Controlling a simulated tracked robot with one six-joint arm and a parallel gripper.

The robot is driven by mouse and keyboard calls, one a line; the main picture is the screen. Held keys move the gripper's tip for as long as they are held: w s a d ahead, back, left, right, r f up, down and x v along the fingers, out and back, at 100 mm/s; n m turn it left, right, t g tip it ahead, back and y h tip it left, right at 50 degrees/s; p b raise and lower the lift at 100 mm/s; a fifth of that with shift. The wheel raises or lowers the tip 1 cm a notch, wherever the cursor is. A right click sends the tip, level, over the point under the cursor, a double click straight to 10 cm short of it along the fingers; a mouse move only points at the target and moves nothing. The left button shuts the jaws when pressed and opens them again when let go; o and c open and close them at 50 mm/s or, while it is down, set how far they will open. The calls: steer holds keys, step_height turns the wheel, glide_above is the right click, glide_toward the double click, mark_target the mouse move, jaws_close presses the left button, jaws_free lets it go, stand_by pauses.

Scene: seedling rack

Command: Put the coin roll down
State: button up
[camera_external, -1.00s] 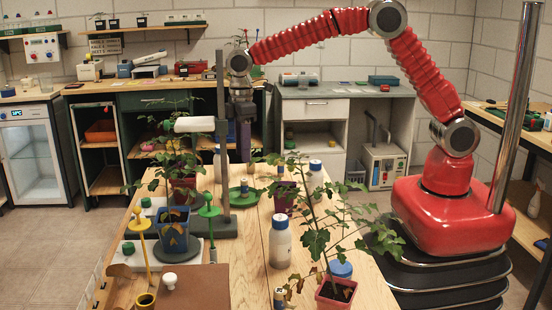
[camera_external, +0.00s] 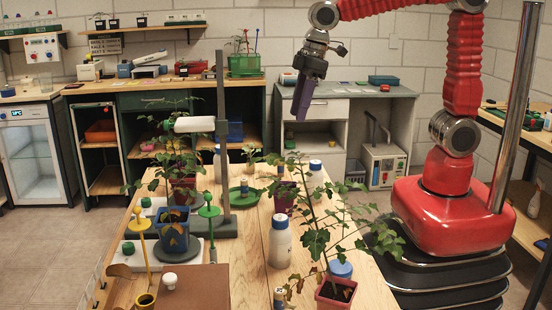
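My gripper (camera_external: 303,98), with purple fingers, hangs in the air above the far right end of the wooden table, pointing down. Its fingers are seen nearly edge-on and look like one slab, so whether they are apart is unclear. No coin roll is discernible between them. A small blue-and-pale cylinder (camera_external: 244,186), possibly the coin roll, stands on the round green dish (camera_external: 237,199) behind the stand. My gripper is well above it and apart from it.
A dark upright post (camera_external: 221,120) with a white cylinder clamped on it rises from the table. Potted plants (camera_external: 335,290) stand around it, with a white bottle (camera_external: 280,242) at the middle. A grey bench (camera_external: 345,91) is behind.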

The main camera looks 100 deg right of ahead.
steer(key=s+a+f+m+t, duration=0.1)
steer(key=s+a+t, duration=0.2)
steer(key=s, duration=1.6)
steer(key=shift+m, duration=0.3)
steer(key=shift+o, duration=0.4)
steer(key=w+d+f+m+g, duration=0.1)
steer(key=w+d+f, duration=0.3)
steer(key=w+d, duration=0.6)
steer(key=w+d+f+m+g, duration=0.1)
steer(key=w+d+f+g, duration=0.3)
steer(key=w+d, duration=0.7)
steer(key=shift+w+d+f+m+g, duration=0.15)
steer(key=shift+d+f+m+g, duration=0.2)
steer(key=shift+d+f, duration=0.3)
